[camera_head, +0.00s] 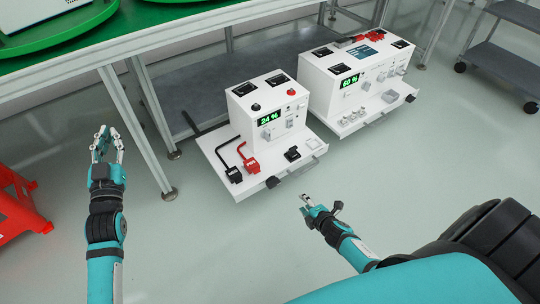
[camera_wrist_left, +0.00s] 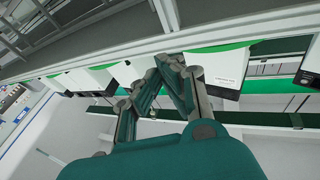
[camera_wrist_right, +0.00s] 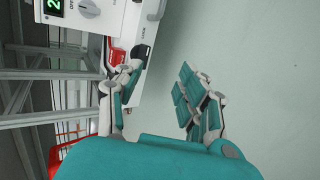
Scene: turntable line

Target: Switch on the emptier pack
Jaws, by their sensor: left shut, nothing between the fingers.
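Two white packs stand on the lower level. The nearer left pack (camera_head: 248,107) shows 24 % on a green display (camera_head: 269,118) and has a rotary dial (camera_head: 266,133) on its front. The right pack (camera_head: 335,99) shows a display (camera_head: 350,82) in the sixties; its last digit is hard to read. In the right wrist view the left pack's dial (camera_wrist_right: 88,9) is at the top edge. My left gripper (camera_head: 104,133) is shut and empty, left of the packs. My right gripper (camera_head: 304,198) is open and empty, in front of the left pack's tray, apart from it.
A black plug (camera_head: 233,174) and a red plug (camera_head: 251,164) rest on the left pack's tray (camera_head: 272,184). A green-topped table (camera_head: 130,48) stands above at left. A red stand (camera_head: 17,215) is at far left, a grey cart (camera_head: 505,68) at right. The near floor is clear.

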